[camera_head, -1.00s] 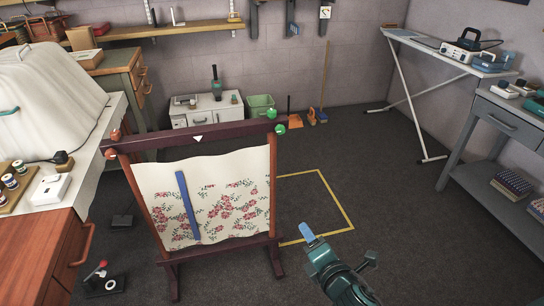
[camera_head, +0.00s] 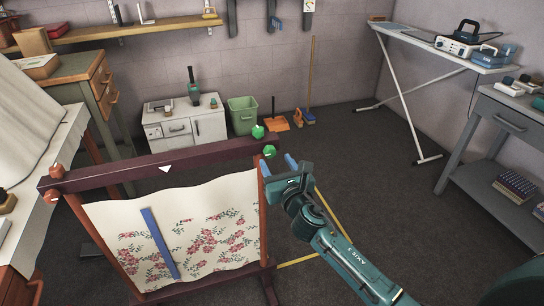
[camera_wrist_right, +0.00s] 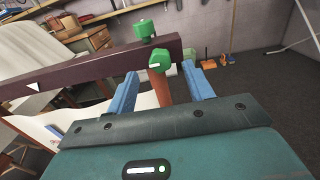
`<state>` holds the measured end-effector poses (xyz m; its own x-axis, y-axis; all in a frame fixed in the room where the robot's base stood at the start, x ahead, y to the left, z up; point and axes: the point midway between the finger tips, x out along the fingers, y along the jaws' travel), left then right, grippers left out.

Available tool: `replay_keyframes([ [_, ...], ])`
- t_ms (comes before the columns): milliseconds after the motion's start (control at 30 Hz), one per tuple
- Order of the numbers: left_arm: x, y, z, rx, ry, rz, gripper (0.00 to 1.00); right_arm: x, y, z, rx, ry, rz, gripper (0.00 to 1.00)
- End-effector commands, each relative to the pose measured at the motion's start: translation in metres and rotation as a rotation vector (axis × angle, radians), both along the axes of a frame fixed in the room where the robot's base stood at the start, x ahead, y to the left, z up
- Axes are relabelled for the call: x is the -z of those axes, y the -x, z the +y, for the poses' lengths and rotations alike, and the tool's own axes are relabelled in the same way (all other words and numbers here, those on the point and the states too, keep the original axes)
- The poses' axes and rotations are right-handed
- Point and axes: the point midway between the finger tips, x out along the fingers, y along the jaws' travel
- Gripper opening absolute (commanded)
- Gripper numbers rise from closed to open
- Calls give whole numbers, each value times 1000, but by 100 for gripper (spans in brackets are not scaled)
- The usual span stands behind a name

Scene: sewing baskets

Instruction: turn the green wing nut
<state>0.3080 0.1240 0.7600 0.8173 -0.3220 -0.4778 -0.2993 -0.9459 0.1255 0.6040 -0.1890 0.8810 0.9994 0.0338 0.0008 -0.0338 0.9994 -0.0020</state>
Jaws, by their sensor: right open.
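Two green wing nuts are at the right end of the dark wooden frame's top bar (camera_head: 165,167). One green wing nut (camera_head: 258,131) sits on top of the bar. The other green wing nut (camera_head: 269,151) is on the front, at the top of the orange-brown post. In the right wrist view they are the upper green nut (camera_wrist_right: 145,29) and the lower green nut (camera_wrist_right: 160,60). My right gripper (camera_wrist_right: 164,82) is open and empty, its blue fingers pointing at the lower nut and spread to either side. In the head view the right gripper (camera_head: 290,162) is just right of that nut.
Floral cloth (camera_head: 190,230) with a blue strip (camera_head: 160,243) hangs in the frame. Orange knobs (camera_head: 56,173) are at its left end. Behind stand a white cabinet (camera_head: 185,125) and a green bin (camera_head: 242,115). An ironing board (camera_head: 440,47) is at right; the middle floor is clear.

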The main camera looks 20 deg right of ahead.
Motion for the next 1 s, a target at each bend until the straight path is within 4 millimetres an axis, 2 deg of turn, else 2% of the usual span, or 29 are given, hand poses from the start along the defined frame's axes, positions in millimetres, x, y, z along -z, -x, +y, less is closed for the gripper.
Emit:
replay_keyframes([
  [100, 3, -1, 1, -3, 3, 1, 36, 0, -20, 1, 1, -2, -1, 52],
  [233, 5, -1, 2, -7, 5, 2, 36, 1, -34, 1, 0, -2, 0, 52],
  [633, 3, -3, 3, -9, 8, -5, 36, 0, -41, 2, -1, -2, 1, 52],
  [1000, 2, -3, 1, -8, 11, -5, 36, 1, -41, 2, 0, -2, 1, 22],
])
